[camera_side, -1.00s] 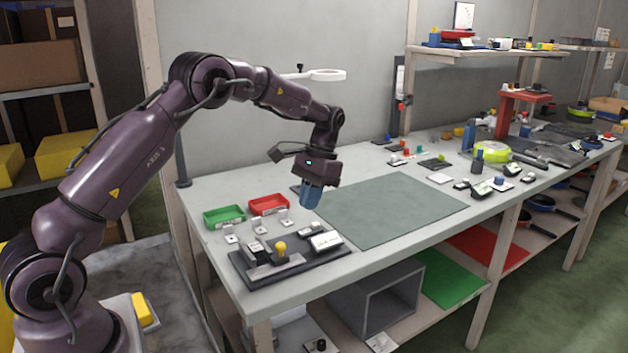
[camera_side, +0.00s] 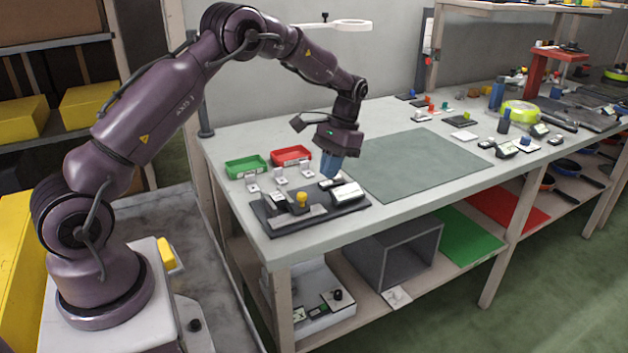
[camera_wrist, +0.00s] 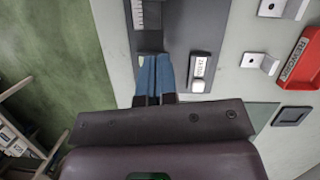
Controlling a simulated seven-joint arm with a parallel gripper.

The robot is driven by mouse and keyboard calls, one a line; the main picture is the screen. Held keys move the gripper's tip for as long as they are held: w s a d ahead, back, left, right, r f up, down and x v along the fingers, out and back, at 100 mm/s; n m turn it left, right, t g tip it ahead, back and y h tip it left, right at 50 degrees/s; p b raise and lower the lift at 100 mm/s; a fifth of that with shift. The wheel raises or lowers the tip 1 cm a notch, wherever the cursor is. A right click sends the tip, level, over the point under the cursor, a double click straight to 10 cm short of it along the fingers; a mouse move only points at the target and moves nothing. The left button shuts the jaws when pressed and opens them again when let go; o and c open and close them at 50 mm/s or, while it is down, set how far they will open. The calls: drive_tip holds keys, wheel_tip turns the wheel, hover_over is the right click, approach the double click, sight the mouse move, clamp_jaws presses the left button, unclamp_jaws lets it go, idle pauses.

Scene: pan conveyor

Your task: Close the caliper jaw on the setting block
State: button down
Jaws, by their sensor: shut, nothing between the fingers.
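The caliper fixture has a dark base plate (camera_side: 268,217) near the front left of the bench. It carries a pale bar, a yellow knob (camera_side: 302,197) and a white-faced box (camera_side: 346,192). I cannot single out the jaw or the setting block. My gripper (camera_side: 331,172) has blue fingers pointing down, just above the right end of the fixture. In the wrist view my shut, empty fingers (camera_wrist: 155,57) appear over the dark plate (camera_wrist: 185,20), between a pale green edge at their left and a small white labelled block (camera_wrist: 198,66) at their right. Contact cannot be told.
A green tray (camera_side: 245,174) and a red tray (camera_side: 291,164) stand behind the fixture, with small metal brackets (camera_side: 279,176) in between. A grey-green mat (camera_side: 412,165) lies clear at the right. More tools and blocks crowd the bench's far right.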

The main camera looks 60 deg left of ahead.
sight(307, 204)
drive_tip(key=s, duration=0.1)
drive_tip(key=s+f, duration=0.1)
drive_tip(key=shift+s+d+f, duration=0.25)
drive_tip(key=shift+s+f, duration=0.1)
drive_tip(key=shift+s, duration=0.05)
drive_tip(key=shift+s+d+f, duration=0.1)
drive_tip(key=shift+s+f, duration=0.05)
drive_tip(key=shift+s, duration=0.6)
drive_tip(key=shift+s, duration=0.1)
drive_tip(key=shift+s+f, duration=0.1)
drive_tip(key=shift+s, duration=0.6)
